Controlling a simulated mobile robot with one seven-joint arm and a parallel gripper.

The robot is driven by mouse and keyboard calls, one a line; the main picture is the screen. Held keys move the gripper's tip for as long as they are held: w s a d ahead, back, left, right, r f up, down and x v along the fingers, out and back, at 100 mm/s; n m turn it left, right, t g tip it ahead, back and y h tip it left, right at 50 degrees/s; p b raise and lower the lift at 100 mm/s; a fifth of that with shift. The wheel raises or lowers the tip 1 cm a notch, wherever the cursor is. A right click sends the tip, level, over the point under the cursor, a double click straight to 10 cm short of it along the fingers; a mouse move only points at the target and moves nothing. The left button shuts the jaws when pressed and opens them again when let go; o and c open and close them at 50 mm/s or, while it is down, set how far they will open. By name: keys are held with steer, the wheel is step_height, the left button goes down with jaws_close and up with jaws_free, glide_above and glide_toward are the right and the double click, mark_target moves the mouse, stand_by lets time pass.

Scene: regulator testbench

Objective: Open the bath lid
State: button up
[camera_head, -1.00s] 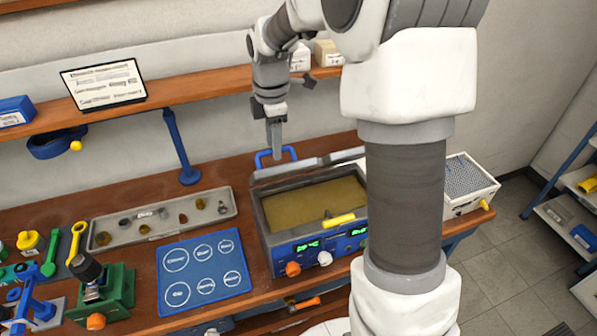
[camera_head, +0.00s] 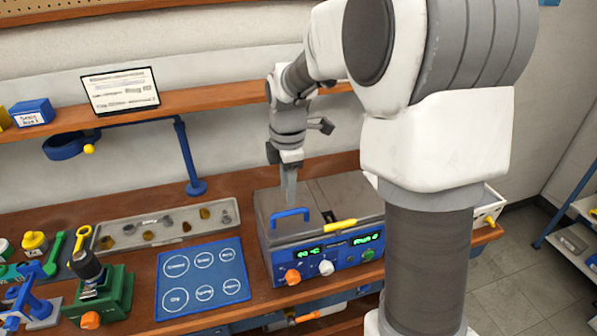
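The bath (camera_head: 272,262) is a grey box with a blue front panel, standing on the bench in the middle of the camera view. Its grey lid (camera_head: 345,192) lies down over the top, and no yellowish interior shows. The blue lid handle (camera_head: 290,219) is on the lid near its front left. My gripper (camera_head: 291,200) points down over the left part of the lid, just behind the handle. Its fingers look like one narrow strip from here, so their opening cannot be told. I see nothing held. Contact with the lid is unclear.
A yellow-handled item (camera_head: 340,225) lies at the bath's front edge. A blue mat (camera_head: 203,272) and a grey tray of small pieces (camera_head: 165,228) are to the left. A blue stand (camera_head: 188,155) rises behind. My arm hides part of the bath's right side.

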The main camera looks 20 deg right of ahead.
mark_target(291, 212)
steer(key=s+f+b, duration=0.1)
steer(key=f+b, duration=0.2)
steer(key=shift+s, duration=0.35)
steer(key=shift+s+f+t+b, duration=0.45)
steer(key=shift+f+t+b, duration=0.25)
steer(key=shift+b, duration=0.35)
steer(key=s+r, duration=0.2)
steer(key=r, duration=0.6)
steer(key=s+r+p, duration=0.1)
steer(key=s+r, duration=0.2)
steer(key=r, duration=0.6)
steer(key=shift+a+r+m+p, duration=0.25)
steer(key=shift+r+m+p, duration=0.05)
steer(key=shift+s, duration=0.2)
